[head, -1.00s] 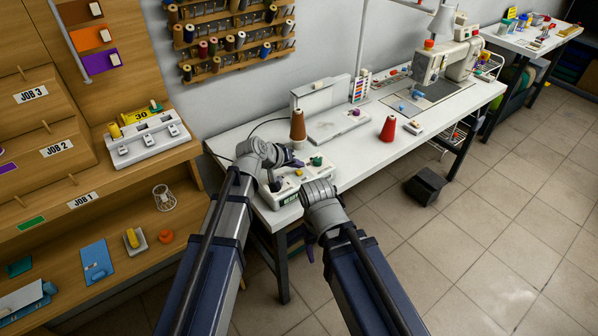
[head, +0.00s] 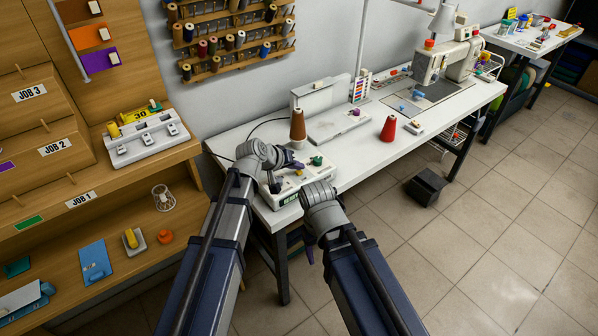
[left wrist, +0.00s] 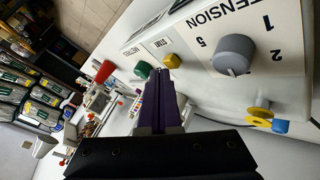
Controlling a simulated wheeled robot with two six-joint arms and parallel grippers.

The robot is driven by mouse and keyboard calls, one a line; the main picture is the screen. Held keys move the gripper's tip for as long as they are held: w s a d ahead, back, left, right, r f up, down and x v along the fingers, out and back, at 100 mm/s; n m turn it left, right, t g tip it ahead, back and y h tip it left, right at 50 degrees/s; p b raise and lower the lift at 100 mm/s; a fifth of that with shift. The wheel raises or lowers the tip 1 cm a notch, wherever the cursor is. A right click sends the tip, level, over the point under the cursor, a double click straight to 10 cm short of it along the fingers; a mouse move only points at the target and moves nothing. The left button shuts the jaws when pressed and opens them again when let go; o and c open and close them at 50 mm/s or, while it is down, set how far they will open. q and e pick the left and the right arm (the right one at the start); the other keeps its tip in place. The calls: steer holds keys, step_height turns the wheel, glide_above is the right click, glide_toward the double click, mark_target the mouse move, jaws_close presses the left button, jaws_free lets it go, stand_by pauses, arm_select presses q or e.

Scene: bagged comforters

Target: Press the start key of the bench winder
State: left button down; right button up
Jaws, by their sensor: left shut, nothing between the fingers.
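The bench winder (head: 283,198) is a white box at the near left end of the white table. My right gripper (head: 309,252) hangs low beside the table, mostly hidden.
A brown thread cone (head: 298,128) stands behind the winder and a red cone (head: 388,128) to its right. A sewing machine (head: 445,60) is farther along the table. Wooden shelving (head: 150,240) is at the left. Floor at the right is mostly clear.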

arm_select(q)
steer(key=shift+f+b, duration=0.4)
steer(key=shift+r, duration=0.1)
stand_by(0.5)
steer(key=shift+r+p, duration=0.7)
steer(key=shift+p, duration=0.15)
steer(key=shift+r, duration=0.15)
step_height(320, 180, up, 5)
steer(key=p, duration=0.5)
stand_by(0.3)
